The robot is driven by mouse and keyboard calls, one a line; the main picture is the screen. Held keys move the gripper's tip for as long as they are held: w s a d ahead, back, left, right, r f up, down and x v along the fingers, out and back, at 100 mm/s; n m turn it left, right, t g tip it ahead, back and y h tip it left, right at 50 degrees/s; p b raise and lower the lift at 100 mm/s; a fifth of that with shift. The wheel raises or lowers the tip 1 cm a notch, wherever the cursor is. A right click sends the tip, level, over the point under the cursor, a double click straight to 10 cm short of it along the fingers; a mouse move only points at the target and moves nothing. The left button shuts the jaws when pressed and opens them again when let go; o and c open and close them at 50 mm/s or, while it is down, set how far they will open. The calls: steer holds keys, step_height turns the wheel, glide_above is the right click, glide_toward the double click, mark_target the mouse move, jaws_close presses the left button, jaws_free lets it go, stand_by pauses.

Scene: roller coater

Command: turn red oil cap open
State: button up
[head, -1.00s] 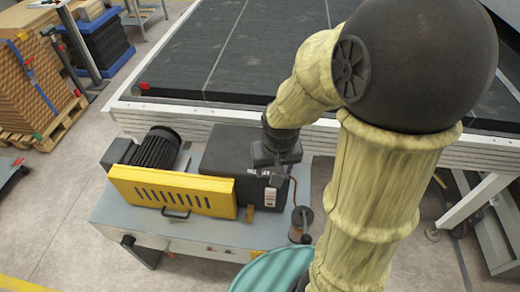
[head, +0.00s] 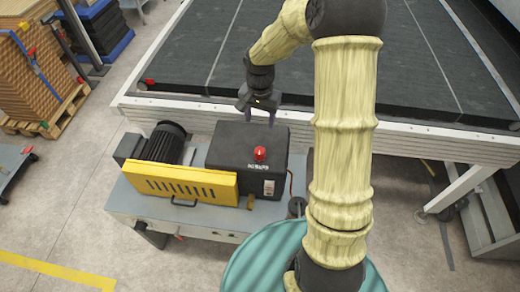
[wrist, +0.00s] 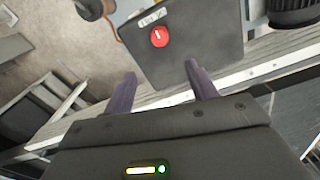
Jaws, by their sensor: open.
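The red oil cap (head: 260,153) sits on top of the black box (head: 228,145) of the machine. In the wrist view the red cap (wrist: 159,37) shows as a round knob with a white mark, beyond the fingertips. A small white label (wrist: 152,18) is beside it on the box. My gripper (head: 258,116) is above and behind the box, on the side of the large black table, apart from the cap. In the wrist view its two purple fingers (wrist: 162,80) are spread with nothing between them.
A black motor (head: 167,143) and a yellow guard (head: 180,184) stand left of the box on the grey cabinet (head: 140,205). The large black table (head: 220,85) with a pale rail lies behind. A teal round object (head: 265,260) is in front.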

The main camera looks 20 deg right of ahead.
mark_target(260, 151)
step_height(260, 151, down, 17)
steer(key=p, duration=0.4)
steer(key=shift+f, duration=0.1)
stand_by(0.4)
steer(key=c, duration=1)
